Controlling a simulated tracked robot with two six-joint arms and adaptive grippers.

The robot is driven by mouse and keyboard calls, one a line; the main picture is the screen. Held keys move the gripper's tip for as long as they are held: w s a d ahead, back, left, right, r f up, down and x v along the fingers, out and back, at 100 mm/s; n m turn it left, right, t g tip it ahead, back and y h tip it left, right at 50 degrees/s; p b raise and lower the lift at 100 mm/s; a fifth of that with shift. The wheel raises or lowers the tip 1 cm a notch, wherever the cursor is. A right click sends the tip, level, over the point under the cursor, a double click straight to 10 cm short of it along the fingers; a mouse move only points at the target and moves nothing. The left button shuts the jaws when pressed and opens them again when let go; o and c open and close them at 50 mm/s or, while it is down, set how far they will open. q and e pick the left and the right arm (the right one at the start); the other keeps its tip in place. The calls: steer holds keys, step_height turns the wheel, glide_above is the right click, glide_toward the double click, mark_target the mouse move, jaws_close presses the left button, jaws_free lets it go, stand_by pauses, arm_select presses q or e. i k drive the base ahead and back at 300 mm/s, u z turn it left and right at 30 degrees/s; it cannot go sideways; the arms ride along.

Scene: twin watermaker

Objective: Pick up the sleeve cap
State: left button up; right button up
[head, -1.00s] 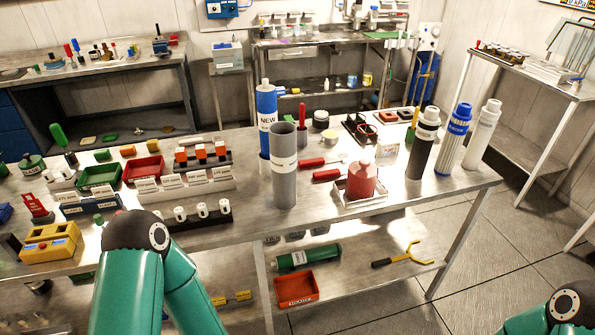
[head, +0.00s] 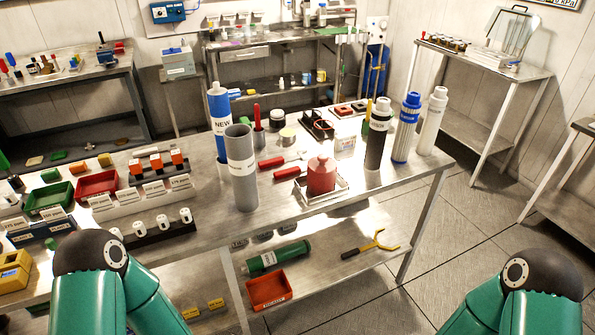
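I cannot tell for certain which thing is the sleeve cap. A tall grey sleeve (head: 242,180), open at the top, stands on the middle workbench (head: 330,211). Behind it is a blue and white cylinder marked NEW (head: 220,115). Black (head: 377,148), blue (head: 405,135) and white (head: 431,125) capped cylinders stand at the bench's right end. A small round lidded piece (head: 287,138) lies behind the red-handled tools. Only the upper parts of my two arms show at the bottom left and bottom right; both grippers are out of view.
A red jug (head: 321,177) stands in a white tray. Green (head: 50,197) and red (head: 97,185) bins and white-capped pieces on a black rack (head: 160,229) fill the left. The lower shelf holds a green tube (head: 279,255) and a red box (head: 268,290). The floor at right is clear.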

mark_target(322, 169)
steer(key=u, duration=1.5)
steer(key=i, duration=0.1)
steer(key=z, duration=2.75)
steer(key=i, duration=0.9)
steer(key=z, duration=0.35)
steer(key=i, duration=0.45)
steer(key=u, duration=2.8)
steer(key=k, duration=0.4)
steer(key=u, duration=0.1)
